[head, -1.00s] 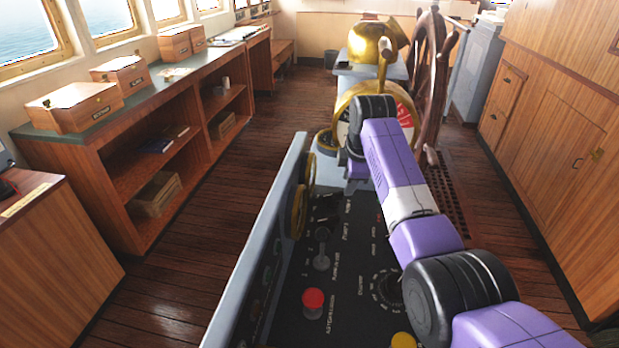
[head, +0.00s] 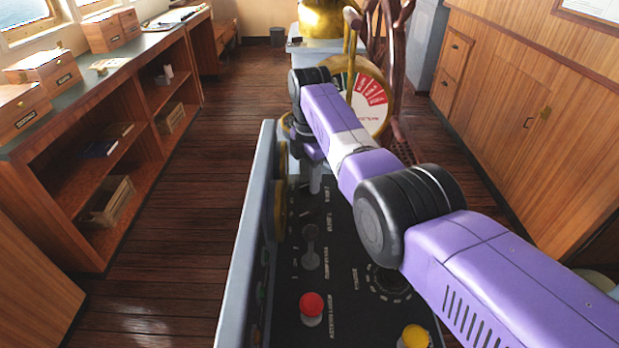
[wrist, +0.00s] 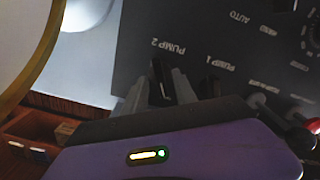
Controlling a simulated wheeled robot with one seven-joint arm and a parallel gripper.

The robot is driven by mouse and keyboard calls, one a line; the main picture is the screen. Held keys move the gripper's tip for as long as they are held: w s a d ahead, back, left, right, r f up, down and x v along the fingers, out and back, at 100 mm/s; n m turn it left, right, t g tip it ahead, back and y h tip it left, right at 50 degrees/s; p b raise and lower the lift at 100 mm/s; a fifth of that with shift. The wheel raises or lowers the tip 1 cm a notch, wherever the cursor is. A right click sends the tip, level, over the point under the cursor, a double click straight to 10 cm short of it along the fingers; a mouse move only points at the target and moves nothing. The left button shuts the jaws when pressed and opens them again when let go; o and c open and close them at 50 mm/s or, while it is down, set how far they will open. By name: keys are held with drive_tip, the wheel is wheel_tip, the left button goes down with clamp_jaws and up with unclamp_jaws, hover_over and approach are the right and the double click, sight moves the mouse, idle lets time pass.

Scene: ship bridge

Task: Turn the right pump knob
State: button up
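The black console panel (head: 345,290) has labels PUMP 1 and PUMP 2, readable in the wrist view (wrist: 225,35). My gripper (wrist: 160,82) is low over the panel beside the PUMP 2 label. Its grey fingers stand apart, one on each side of a narrow dark knob (wrist: 159,68). Whether they touch it is not clear. Another dark knob (wrist: 207,86) seems to sit just right of the fingers, near the PUMP 1 label.
The brass telegraph (head: 370,100) and wooden wheel (head: 388,60) rise beyond. Wooden shelves (head: 130,150) line the left; the floor between is clear.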

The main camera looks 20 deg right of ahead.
drive_tip(key=shift+f, duration=0.2)
clamp_jaws()
idle(0.3)
drive_tip(key=m+p, duration=0.1)
drive_tip(key=m, duration=0.4)
drive_tip(key=shift+m, duration=0.3)
drive_tip(key=m, duration=0.6)
drive_tip(key=shift+m, duration=0.3)
